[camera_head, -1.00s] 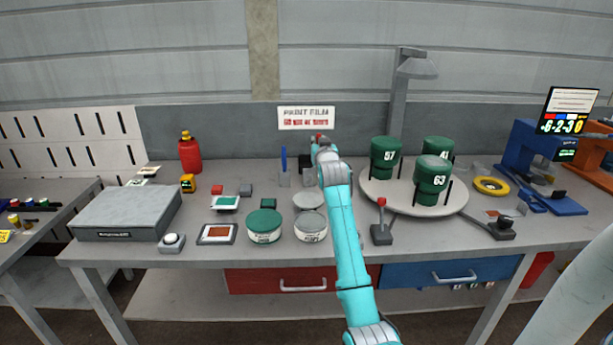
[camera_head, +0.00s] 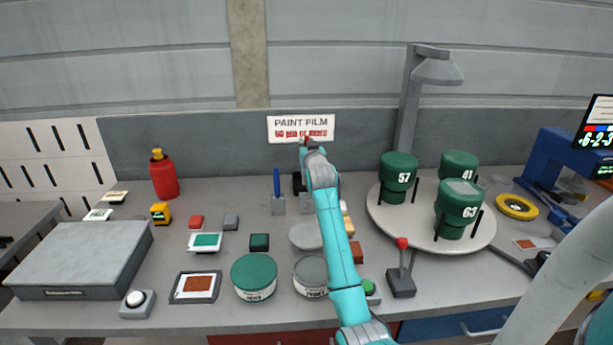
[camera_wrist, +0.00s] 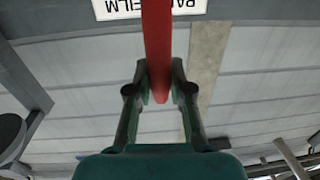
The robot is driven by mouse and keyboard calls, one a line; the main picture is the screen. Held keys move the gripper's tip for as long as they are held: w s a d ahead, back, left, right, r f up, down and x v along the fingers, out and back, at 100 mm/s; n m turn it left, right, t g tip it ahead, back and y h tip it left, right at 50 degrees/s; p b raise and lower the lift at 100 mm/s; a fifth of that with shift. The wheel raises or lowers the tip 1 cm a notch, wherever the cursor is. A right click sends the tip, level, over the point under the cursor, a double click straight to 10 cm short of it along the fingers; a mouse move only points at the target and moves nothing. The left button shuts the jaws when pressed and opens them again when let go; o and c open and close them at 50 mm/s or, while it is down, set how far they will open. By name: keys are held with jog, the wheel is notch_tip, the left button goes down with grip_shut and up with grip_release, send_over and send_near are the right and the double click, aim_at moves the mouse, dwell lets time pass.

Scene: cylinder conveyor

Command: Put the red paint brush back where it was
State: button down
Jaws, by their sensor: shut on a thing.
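The red paint brush (camera_wrist: 157,45) fills the upper middle of the wrist view as a long red handle. My gripper (camera_wrist: 160,92) is shut on it, with one finger on each side. In the head view my gripper is mostly hidden behind my wrist, at the back of the bench below the sign; a small red tip shows above the wrist. A blue brush (camera_head: 277,181) stands upright in a grey holder (camera_head: 278,206) just left. A second grey block (camera_head: 306,204) is beside it, partly covered by my arm. The red brush's lower end is hidden.
The paint film sign (camera_head: 300,128) is on the back wall. A turntable (camera_head: 402,222) with green numbered cylinders stands right, beside a red-knobbed lever (camera_head: 402,268). Paint cans, including a green-topped one (camera_head: 254,275), stand in front left. A red bottle (camera_head: 163,176) is farther left.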

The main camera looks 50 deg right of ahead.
jog(key=shift+f, duration=3.65)
